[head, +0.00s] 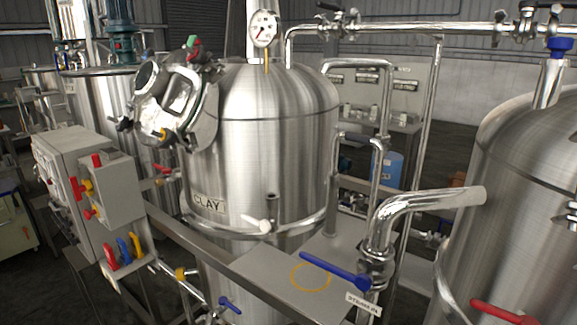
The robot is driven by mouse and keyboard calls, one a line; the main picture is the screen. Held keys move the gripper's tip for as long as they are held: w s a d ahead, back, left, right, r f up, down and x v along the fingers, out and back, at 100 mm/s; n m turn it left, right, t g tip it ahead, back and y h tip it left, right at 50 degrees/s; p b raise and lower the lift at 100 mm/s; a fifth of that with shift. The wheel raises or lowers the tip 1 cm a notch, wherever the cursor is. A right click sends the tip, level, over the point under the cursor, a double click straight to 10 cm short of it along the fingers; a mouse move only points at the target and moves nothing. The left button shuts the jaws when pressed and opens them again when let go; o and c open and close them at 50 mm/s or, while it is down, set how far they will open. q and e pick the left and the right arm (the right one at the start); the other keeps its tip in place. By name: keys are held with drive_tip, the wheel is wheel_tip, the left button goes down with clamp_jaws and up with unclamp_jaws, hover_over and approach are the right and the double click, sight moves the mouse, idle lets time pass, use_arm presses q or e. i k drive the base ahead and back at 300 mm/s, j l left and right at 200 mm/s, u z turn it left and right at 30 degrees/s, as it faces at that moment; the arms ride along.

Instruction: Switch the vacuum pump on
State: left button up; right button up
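No part shows a readable vacuum pump label, so I cannot tell which control belongs to the pump. A grey control box (113,200) stands at the left, with red and yellow handles (80,188) on its left face and a small red part on top. Below it a panel carries a red handle (112,257), a blue handle (124,248) and a yellow handle (136,243). A larger pale grey cabinet (66,150) stands behind the box. Neither of my grippers is in view.
A steel tank (270,130) labelled CLAY fills the middle, with a gauge (263,28) above it. A blue valve lever (335,270) and a bent pipe (425,205) stick out at front right. Another tank (525,190) stands at the right. A metal rail (195,238) runs before the middle tank.

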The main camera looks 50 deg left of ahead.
sight(67, 224)
drive_tip(key=u, duration=3.1)
drive_tip(key=i+j+u, duration=0.3)
drive_tip(key=i, duration=0.45)
drive_tip(key=i+j+u, duration=0.25)
drive_tip(key=i, duration=0.5)
drive_tip(key=i+j+u, duration=0.15)
drive_tip(key=i+u, duration=0.15)
drive_tip(key=i, duration=0.5)
drive_tip(key=i+z, duration=0.45)
drive_tip(key=i+j+z, duration=0.25)
drive_tip(key=z, duration=0.25)
drive_tip(key=i+j+z, duration=0.45)
drive_tip(key=k+l, duration=0.05)
drive_tip(key=l, duration=0.05)
